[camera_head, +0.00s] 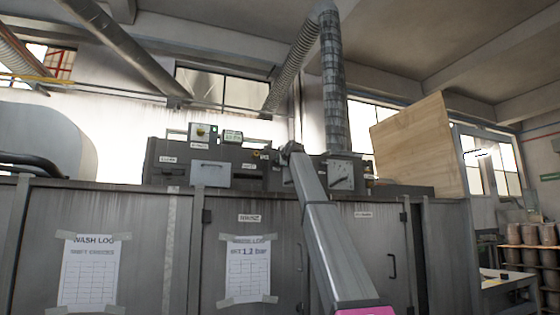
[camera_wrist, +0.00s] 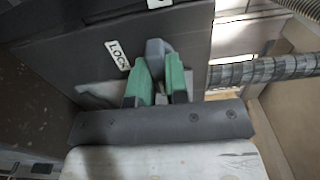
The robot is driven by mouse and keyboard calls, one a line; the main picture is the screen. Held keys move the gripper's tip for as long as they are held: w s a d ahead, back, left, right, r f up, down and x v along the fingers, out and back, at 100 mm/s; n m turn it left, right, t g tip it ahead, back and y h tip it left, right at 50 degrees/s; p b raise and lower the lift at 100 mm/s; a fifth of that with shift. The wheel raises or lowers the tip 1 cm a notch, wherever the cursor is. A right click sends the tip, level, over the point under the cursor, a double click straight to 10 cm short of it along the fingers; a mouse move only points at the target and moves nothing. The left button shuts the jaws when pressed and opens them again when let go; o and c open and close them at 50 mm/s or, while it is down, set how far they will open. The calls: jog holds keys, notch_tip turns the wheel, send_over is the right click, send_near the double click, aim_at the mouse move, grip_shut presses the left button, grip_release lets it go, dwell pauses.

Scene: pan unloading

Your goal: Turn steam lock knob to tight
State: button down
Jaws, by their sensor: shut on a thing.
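The steam lock knob (camera_wrist: 155,49) is a grey grip in the wrist view, on a dark panel beside a white LOCK label (camera_wrist: 118,55). My gripper (camera_wrist: 159,68) has green fingers, one on each side of the knob, shut on it. The fingers hide part of the knob, and its pointer and any tight mark cannot be made out. In the head view my gripper (camera_head: 289,148) is at the dark control panel (camera_head: 262,178), at the far end of my arm, which hides the knob there.
Grey cabinets with a wash log sheet (camera_head: 94,272) stand below the panel. A dial box (camera_head: 341,174) sits just right of my gripper, with a ribbed duct (camera_head: 333,90) rising above it. A wooden board (camera_head: 412,148) stands farther right.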

jog(key=c, duration=1.1)
grip_release()
jog(key=v, duration=1)
jog(key=shift+s+d, duration=0.15)
jog(key=shift+s, duration=0.25)
